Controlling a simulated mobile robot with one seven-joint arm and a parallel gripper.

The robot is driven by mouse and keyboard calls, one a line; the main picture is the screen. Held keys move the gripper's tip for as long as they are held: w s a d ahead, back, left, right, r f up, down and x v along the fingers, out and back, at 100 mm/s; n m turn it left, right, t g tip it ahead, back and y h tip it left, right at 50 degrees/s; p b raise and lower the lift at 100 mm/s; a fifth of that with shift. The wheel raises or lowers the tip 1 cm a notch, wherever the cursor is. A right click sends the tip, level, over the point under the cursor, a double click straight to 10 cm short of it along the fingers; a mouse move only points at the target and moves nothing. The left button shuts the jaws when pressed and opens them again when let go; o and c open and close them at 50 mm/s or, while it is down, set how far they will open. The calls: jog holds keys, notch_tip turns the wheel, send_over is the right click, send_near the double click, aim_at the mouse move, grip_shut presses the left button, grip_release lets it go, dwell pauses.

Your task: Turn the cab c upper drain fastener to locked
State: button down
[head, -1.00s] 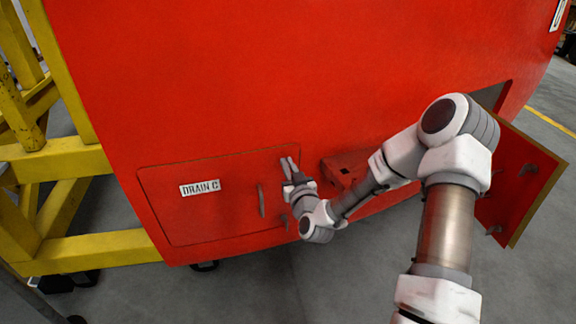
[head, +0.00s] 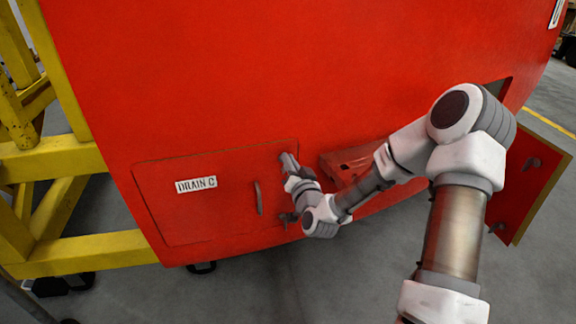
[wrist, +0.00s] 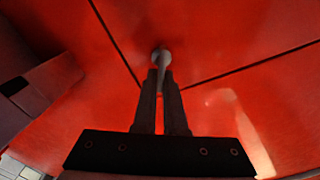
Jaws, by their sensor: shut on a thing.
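The Drain C door (head: 225,217) is a red panel, shut flush in the red nosecone, with a white label reading DRAIN C (head: 196,185). The upper fastener sits at the door's upper right corner; in the wrist view it is a small grey round boss with a narrow bar (wrist: 161,56). My gripper (head: 288,160) is at that corner, and it also shows in the wrist view (wrist: 160,74). Its two dark fingers are shut on the bar from either side. The fingers hide much of the fastener, so I cannot tell its lock state.
A grey pull handle (head: 258,197) and a lower fastener (head: 287,217) are on the door's right side. A red ledge-like part (head: 348,163) lies close right of my gripper. An open red door (head: 530,185) hangs far right. Yellow framing (head: 75,252) stands left.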

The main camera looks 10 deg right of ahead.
jog(key=m+b, duration=0.1)
jog(key=m, duration=0.3)
jog(key=f+m+b, duration=0.1)
jog(key=m, duration=0.3)
jog(key=d+m+b, duration=0.1)
jog(key=m, duration=0.3)
jog(key=shift+f, duration=0.3)
dwell(0.4)
jog(key=c, duration=1)
grip_release()
